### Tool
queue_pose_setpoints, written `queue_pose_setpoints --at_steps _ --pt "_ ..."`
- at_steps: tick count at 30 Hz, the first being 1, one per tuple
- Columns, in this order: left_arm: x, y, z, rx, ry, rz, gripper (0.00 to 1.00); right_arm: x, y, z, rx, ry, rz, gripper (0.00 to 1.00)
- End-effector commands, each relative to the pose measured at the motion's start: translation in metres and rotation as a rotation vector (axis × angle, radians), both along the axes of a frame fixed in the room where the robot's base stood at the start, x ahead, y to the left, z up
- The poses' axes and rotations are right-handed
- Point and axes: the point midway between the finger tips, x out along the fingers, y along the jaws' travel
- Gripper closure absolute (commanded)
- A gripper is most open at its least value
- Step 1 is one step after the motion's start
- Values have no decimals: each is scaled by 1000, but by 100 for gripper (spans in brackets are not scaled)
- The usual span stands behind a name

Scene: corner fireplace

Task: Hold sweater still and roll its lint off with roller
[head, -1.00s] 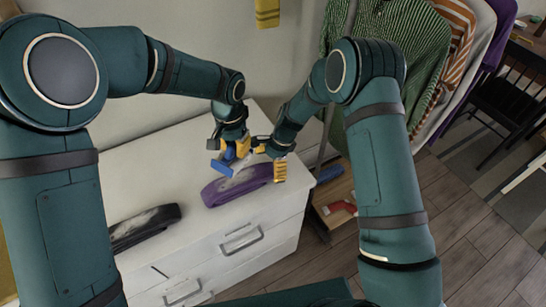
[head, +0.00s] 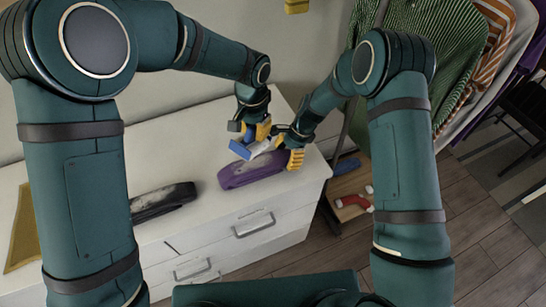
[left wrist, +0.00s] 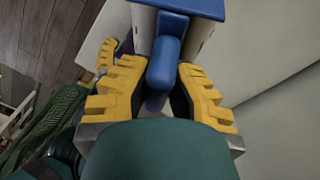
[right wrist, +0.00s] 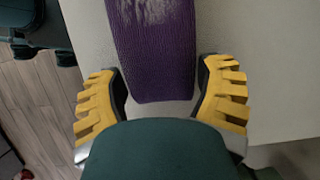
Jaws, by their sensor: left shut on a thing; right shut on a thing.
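The purple folded sweater (head: 238,180) lies on the white dresser top, with pale lint on its upper face. My left gripper (head: 256,131) is shut on the handle of the lint roller (head: 240,147), which has blue and white parts. The roller is above or at the sweater's back edge; contact cannot be told. The left wrist view shows the blue handle (left wrist: 164,62) between the yellow fingers. My right gripper (head: 292,152) is at the sweater's right end. In the right wrist view its fingers (right wrist: 162,95) lie on both sides of the linty sweater's end (right wrist: 155,70).
A dark folded garment with pale lint (head: 165,200) lies further left on the dresser (head: 105,150). A rack with hanging clothes (head: 445,45) stands at the right. A low wooden shelf with red and blue items (head: 352,200) stands beside the dresser.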

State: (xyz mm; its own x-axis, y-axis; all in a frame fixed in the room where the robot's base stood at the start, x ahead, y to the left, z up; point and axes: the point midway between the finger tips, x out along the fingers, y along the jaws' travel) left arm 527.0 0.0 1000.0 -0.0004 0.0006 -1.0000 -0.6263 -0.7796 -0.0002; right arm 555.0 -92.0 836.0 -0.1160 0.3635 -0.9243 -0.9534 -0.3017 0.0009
Motion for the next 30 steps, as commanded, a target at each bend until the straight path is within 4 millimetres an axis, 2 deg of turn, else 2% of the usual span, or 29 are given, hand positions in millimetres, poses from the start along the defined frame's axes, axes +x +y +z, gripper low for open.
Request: queue_pose_setpoints --at_steps 4,7,14,22,30 --pt "0 -1 1 -16 -12 -29 100 -1 3 1 4 1 5 71" --pt "-3 1 0 -49 -30 -115 100 -1 3 1 4 1 5 71" --pt "-8 8 7 -191 -82 -440 100 0 3 1 3 1 3 71" --pt "-12 14 26 -362 -91 -750 100 0 2 1 3 0 2 71" --pt "-28 -14 41 -444 -103 -778 100 0 2 1 3 0 2 71"
